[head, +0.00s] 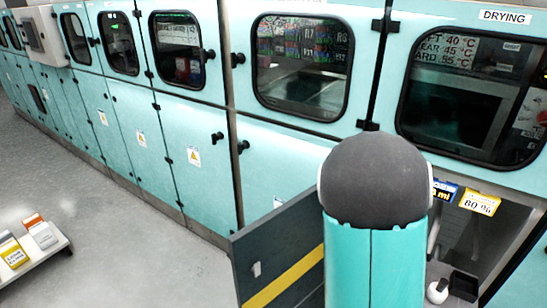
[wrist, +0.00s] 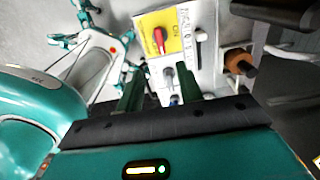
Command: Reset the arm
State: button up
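My gripper (wrist: 161,78) shows in the wrist view, with its two dark green fingers apart and nothing visibly held between them. Past the fingers is a pale panel with a yellow plate (wrist: 150,45) bearing a red rotary switch (wrist: 159,41). A grey knob or fitting (wrist: 170,78) shows in the gap between the fingers, apart from both. I cannot tell its distance. In the head view, part of my own arm (head: 374,225), teal with a dark rounded top, stands at lower right. My gripper is not visible there.
Teal machine cabinets (head: 130,125) with dark windows line the back. A dark panel with a yellow stripe (head: 285,278) stands beside my arm. An open recess (head: 480,235) with blue and yellow labels is right of it. A low white stand (head: 40,262) is at left; grey floor between is clear.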

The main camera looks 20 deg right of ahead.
jog(key=shift+a, duration=0.1)
jog(key=s+a+r+n+t+y, duration=0.1)
jog(key=a+r+n+t, duration=0.2)
jog(key=a+r+n, duration=1.15)
jog(key=s+a+r+n+t+h, duration=0.1)
jog(key=s+a+r+n+t, duration=0.1)
jog(key=s+a+r+n, duration=0.3)
jog(key=s+a+n, duration=0.4)
jog(key=a+n, duration=0.3)
jog(key=n, duration=0.2)
jog(key=shift+s+r+t, duration=0.15)
jog(key=shift+s+t, duration=0.15)
jog(key=shift+s, duration=0.05)
